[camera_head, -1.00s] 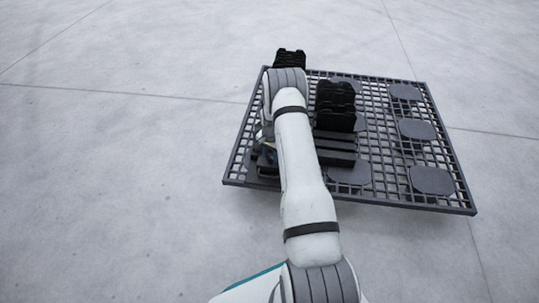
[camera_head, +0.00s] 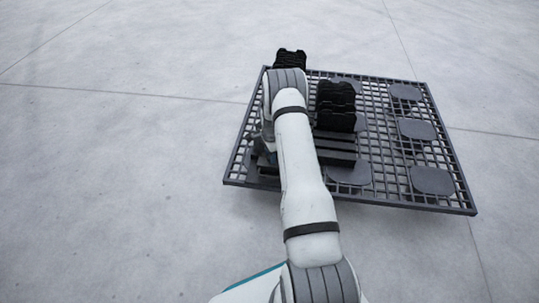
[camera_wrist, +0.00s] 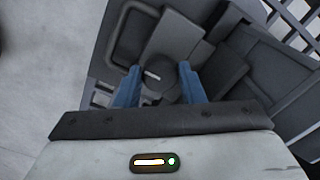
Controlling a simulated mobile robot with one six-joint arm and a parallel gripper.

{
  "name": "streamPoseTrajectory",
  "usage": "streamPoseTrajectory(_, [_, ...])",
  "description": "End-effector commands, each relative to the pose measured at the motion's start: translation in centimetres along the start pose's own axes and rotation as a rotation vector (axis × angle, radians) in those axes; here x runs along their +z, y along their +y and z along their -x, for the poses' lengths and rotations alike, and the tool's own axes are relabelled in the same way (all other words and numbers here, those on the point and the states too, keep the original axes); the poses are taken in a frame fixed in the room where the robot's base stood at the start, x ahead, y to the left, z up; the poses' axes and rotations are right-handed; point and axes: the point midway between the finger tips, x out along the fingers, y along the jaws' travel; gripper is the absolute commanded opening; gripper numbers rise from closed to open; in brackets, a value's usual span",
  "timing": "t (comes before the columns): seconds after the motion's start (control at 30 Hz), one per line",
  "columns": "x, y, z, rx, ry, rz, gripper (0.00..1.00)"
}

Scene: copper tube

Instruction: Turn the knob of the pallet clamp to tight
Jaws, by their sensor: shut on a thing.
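In the wrist view, the knob (camera_wrist: 153,76) is a dark round knob with a pale line on its face. It sits on the grey pallet clamp (camera_wrist: 177,38). My gripper (camera_wrist: 157,72) has its two blue fingers on either side of the knob and is shut on it. The pale line lies nearly crosswise between the fingers, slightly tilted. In the head view, my white arm hides the knob and my fingers. A part of the clamp may show beside the arm, but I cannot tell it clearly.
A dark grid pallet (camera_head: 452,172) with several flat rounded pads lies under the arm. Black ribbed blocks (camera_head: 336,106) stand on it right of the arm, with another black stack (camera_head: 290,60) at its far edge. The pale floor (camera_head: 110,180) around is clear.

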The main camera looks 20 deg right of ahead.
Motion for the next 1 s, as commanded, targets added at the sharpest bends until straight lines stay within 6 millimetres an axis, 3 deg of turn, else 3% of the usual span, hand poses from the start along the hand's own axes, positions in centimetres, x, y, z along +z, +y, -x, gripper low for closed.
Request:
streamPoseTrajectory(0.43, [0.36, -0.51, 0.21, -0.012, 0.0, -0.007, 0.13])
streamPoseTrajectory(0.47, [0.36, -0.51, 0.22, -0.011, 0.0, -0.007, 0.38])
streamPoseTrajectory(0.7, [0.2, -0.31, 0.14, -0.007, 0.0, -0.007, 0.57])
streamPoseTrajectory(1.0, [0.08, -0.17, 0.36, -0.004, 0.001, -0.008, 0.57])
